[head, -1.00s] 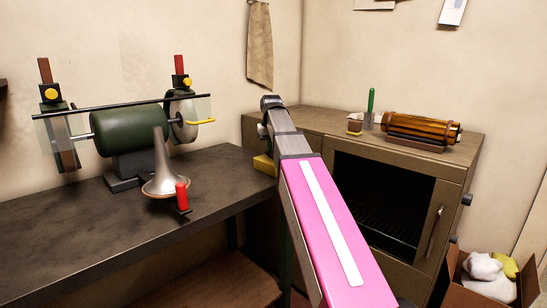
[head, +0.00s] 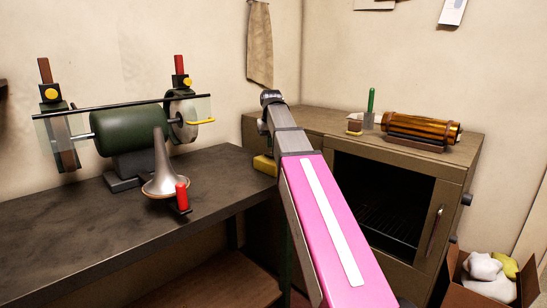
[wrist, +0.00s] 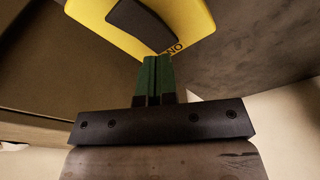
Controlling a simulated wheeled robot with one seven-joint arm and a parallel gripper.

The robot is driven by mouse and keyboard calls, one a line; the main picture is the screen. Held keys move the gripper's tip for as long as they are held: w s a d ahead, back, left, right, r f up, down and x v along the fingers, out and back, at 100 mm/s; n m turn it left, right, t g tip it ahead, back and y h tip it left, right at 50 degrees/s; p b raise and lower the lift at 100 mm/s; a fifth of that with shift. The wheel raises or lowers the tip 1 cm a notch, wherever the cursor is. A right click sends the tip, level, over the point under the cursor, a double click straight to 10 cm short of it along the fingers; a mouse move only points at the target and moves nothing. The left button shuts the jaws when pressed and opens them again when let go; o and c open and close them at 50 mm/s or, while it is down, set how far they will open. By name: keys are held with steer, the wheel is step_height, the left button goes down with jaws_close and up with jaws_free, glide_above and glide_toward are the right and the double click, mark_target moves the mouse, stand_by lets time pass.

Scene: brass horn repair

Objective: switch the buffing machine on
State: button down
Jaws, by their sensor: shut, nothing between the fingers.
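The buffing machine (head: 128,132) stands on the dark bench at left, with a green motor body, a wheel at each end and clear guards. A yellow box (head: 264,165) sits at the bench's right end, partly behind my arm. In the wrist view a yellow box (wrist: 197,18) with a black rocker-like part (wrist: 143,24) fills the top; its lettering appears inverted and looks like "ON". My gripper (wrist: 157,62) has its green fingers shut and empty, tips at the box's lower edge in the picture. I cannot tell whether they touch it. In the head view the gripper is hidden.
A grey horn bell (head: 163,178) and a red-handled tool (head: 182,196) are on the bench (head: 85,232). A brown cabinet (head: 455,180) with a dark opening is at right, carrying an amber roller (head: 425,128). A cardboard box (head: 455,278) holds cloths on the floor.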

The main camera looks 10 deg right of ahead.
mark_target(270, 154)
steer(key=shift+r, duration=2.3)
